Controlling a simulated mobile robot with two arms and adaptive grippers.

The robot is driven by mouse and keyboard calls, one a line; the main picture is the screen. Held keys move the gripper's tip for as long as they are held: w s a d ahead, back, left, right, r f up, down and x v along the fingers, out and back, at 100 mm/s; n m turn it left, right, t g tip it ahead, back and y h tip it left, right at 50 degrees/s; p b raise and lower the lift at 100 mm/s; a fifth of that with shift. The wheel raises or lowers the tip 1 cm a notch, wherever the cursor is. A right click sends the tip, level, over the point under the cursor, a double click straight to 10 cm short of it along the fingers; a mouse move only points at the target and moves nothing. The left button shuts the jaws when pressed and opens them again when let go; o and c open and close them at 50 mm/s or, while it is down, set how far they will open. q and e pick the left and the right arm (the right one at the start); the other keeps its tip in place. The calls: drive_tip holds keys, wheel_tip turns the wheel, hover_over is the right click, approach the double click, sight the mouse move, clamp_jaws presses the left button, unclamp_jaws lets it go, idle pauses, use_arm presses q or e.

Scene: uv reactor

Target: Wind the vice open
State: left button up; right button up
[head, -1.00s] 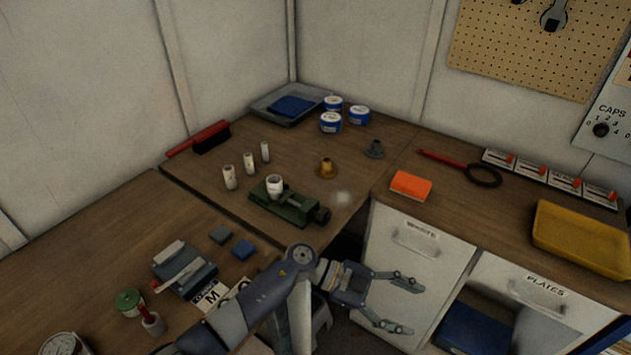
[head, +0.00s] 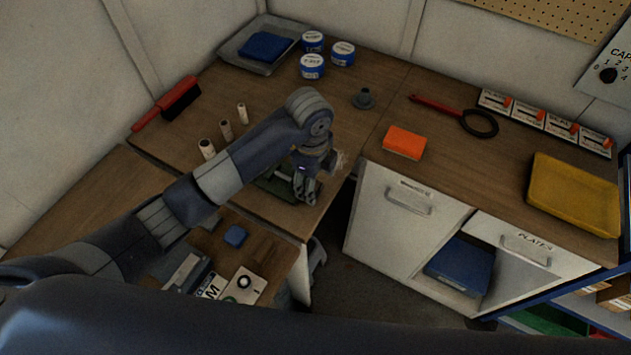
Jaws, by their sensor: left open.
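The green vice (head: 270,187) sits on the wooden bench near its front corner. My left arm crosses over it and hides most of it, including the white piece and the brass part seen around there earlier. My left gripper (head: 306,190) points down at the vice's right end, where its handle end was seen. Its fingers are open. I cannot tell whether they touch the handle or stand around it. My right gripper is not in view.
An orange block (head: 404,142) and a ringed red-handled tool (head: 455,115) lie to the right. A yellow tray (head: 573,195) stands at the far right. White drawers (head: 405,205) front the right bench.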

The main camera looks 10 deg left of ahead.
sight(316, 186)
use_arm(q)
drive_tip(key=f, duration=0.4)
drive_tip(key=shift+w+f+p, duration=0.1)
drive_tip(key=shift+w+p, duration=0.25)
drive_tip(key=shift+p, duration=0.05)
drive_tip(key=shift+f, duration=0.15)
drive_tip(key=shift+c, duration=0.6)
drive_tip(key=c, duration=0.9)
drive_tip(key=shift+c, duration=0.3)
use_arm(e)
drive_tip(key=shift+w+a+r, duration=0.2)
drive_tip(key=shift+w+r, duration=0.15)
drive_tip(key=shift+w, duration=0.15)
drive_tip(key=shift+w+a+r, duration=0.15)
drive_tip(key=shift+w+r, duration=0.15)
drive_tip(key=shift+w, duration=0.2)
